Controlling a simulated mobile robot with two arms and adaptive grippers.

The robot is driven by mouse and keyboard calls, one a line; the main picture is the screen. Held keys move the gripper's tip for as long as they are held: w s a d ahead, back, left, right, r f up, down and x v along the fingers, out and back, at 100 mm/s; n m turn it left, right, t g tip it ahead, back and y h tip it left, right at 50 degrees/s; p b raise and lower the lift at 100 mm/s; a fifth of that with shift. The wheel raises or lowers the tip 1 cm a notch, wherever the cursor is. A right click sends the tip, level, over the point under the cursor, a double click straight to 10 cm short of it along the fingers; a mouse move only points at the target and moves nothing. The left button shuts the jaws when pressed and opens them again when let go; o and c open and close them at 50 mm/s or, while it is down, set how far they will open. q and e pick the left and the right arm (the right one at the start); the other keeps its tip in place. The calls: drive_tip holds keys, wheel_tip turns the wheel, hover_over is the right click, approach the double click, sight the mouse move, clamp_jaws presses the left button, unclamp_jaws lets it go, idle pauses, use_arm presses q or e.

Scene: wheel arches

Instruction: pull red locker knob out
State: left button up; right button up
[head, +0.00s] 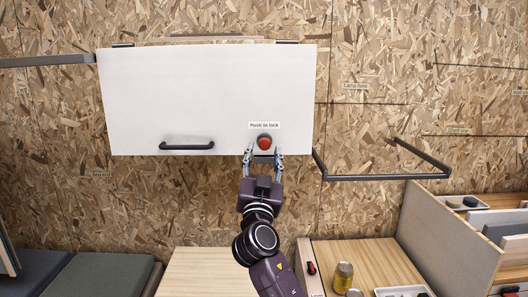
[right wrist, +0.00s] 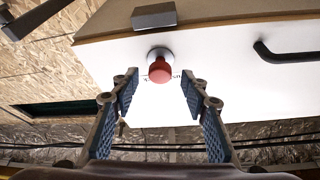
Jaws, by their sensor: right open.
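The red locker knob (head: 264,142) sits on the lower right part of a white locker door (head: 200,90), under a label reading "Push to lock". In the right wrist view the red knob (right wrist: 161,69) stands out from the white door on a grey collar. My right gripper (head: 264,152) is open just below the knob in the head view. In the right wrist view its two fingers (right wrist: 158,82) are spread to either side, with the knob a little beyond the tips. I cannot tell any contact. My left gripper is not in view.
A black handle (head: 187,146) is on the door's lower left. A dark bar frame (head: 385,177) juts from the chipboard wall at the right. A wooden counter (head: 370,262) with a jar (head: 343,277) is below right. Dark cushions (head: 100,275) lie at lower left.

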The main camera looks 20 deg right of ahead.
drive_tip(key=v, duration=1)
drive_tip(key=shift+s, duration=0.25)
drive_tip(key=shift+f, duration=0.15)
